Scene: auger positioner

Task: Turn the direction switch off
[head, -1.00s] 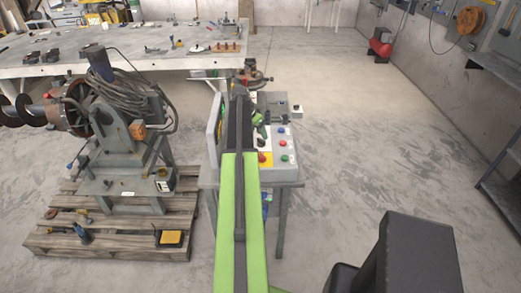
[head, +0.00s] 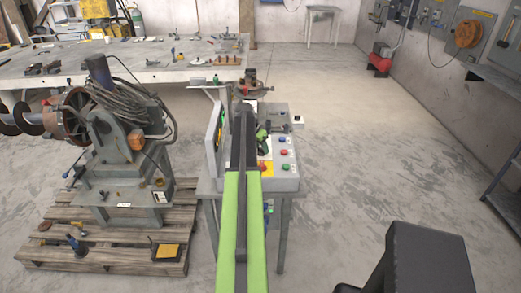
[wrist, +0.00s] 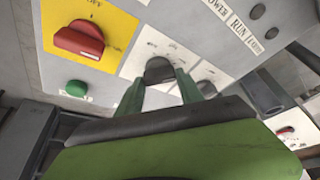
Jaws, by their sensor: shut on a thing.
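A black rotary knob (wrist: 159,68) sits on a white label plate in the wrist view. Its lettering is too small to read, so I cannot confirm it is the direction switch. The green fingers of my gripper (wrist: 160,84) are shut on this knob, one on each side. In the head view my gripper (head: 262,130) reaches the grey control box (head: 285,184), and my arm hides part of the panel. The knob's exact angle is hard to tell.
A red knob (wrist: 80,40) on a yellow plate and a green button (wrist: 76,88) are to the left. A second black knob (wrist: 206,88) is close on the right. A machine (head: 120,150) stands on a wooden pallet (head: 105,250).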

